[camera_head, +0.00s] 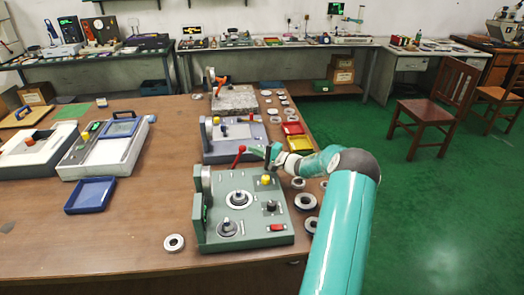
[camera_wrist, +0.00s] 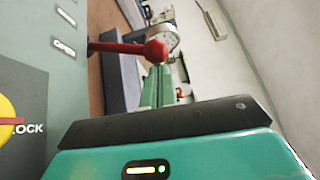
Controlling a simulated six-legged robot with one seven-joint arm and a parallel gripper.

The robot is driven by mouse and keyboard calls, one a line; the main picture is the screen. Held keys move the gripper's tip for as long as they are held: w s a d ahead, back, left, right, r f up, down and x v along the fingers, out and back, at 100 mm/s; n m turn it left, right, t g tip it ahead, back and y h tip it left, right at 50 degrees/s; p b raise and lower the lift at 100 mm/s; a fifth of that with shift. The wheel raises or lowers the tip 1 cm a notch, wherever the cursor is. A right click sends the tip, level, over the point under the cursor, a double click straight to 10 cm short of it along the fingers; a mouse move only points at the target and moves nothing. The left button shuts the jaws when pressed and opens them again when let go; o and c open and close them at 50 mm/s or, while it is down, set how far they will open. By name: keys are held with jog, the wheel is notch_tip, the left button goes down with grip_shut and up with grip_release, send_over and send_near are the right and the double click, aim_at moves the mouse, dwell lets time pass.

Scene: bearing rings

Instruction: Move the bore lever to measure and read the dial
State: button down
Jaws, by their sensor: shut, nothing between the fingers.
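The green measuring fixture (camera_head: 245,215) stands on the near part of the table. A lever with a red ball knob (camera_head: 241,149) rises at its back edge. In the wrist view the red lever and ball (camera_wrist: 155,50) reach in from the left. My gripper (camera_head: 252,149) is shut and empty, its green fingertips close to the right of the red knob. In the wrist view the fingers (camera_wrist: 158,88) show just below the ball; I cannot tell whether they touch it. The fixture's upright housing (camera_head: 200,200) is seen nearly edge-on, so its dial cannot be read.
A ring (camera_head: 239,198) sits on the fixture. A yellow knob (camera_head: 266,180) and a red block (camera_head: 277,227) are also on it. Loose rings (camera_head: 305,201) lie to the right. A blue-grey fixture (camera_head: 225,150) stands behind. A blue tray (camera_head: 90,195) lies left.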

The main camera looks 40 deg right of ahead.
jog(key=shift+r, duration=0.1)
dwell(0.3)
jog(key=w+a+r+n+g+h, duration=0.3)
jog(key=w+a+g, duration=0.3)
jog(key=a, duration=0.4)
jog(key=shift+w+r+n+h, duration=0.25)
jog(key=shift+w+n+h, duration=0.2)
jog(key=shift+n, duration=0.25)
jog(key=shift+a, duration=0.25)
jog(key=shift+r, duration=0.1)
